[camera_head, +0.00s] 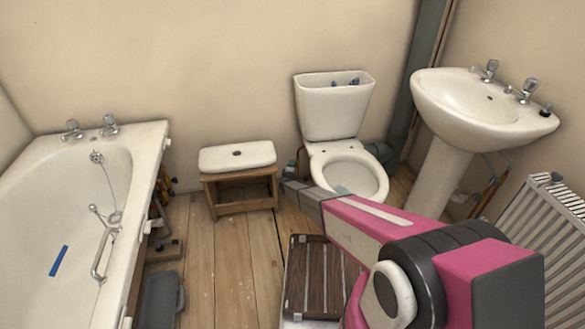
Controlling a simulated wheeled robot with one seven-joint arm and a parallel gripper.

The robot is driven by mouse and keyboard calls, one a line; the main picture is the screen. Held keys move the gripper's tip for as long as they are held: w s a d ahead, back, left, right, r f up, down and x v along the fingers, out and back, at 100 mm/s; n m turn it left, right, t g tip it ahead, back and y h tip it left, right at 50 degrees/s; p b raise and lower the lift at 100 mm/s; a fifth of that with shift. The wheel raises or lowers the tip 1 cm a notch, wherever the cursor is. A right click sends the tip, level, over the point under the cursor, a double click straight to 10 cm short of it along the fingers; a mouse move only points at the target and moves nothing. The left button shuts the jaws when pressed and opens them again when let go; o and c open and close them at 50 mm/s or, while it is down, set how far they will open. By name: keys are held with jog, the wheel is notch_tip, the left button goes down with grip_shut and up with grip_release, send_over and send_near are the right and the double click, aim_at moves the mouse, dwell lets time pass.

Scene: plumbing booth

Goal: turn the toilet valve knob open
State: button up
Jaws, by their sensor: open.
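The white toilet (346,173) stands against the back wall, with its bowl and seat ring visible. Its cistern (334,106) has no lid on, and small blue parts show inside. My pink arm reaches from the lower right toward the floor left of the toilet. My gripper (289,185) is the small dark end of the arm, between the toilet and a wooden stool. It is open, but its fingers are hard to make out. I cannot make out the valve knob; small grey-teal shapes show just beyond the gripper, and the arm covers part of that area.
The wooden stool (243,194) bears a white cistern lid (237,156), close left of my gripper. A bathtub (75,220) fills the left side. A pedestal sink (484,106) and radiator (540,225) stand right. A slatted wooden board (311,278) lies below my arm.

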jog(key=shift+w, duration=0.1)
grip_shut()
jog(key=shift+g, duration=0.3)
jog(key=shift+w+a+r+n+g+h, duration=0.15)
jog(key=shift+n+g+h, duration=0.15)
jog(key=shift+n+g, duration=0.8)
jog(key=shift+d+r+n+g+h, duration=0.1)
jog(key=shift+n+g+h, duration=0.2)
jog(key=shift+n+g, duration=0.75)
jog(key=shift+n, duration=0.45)
grip_release()
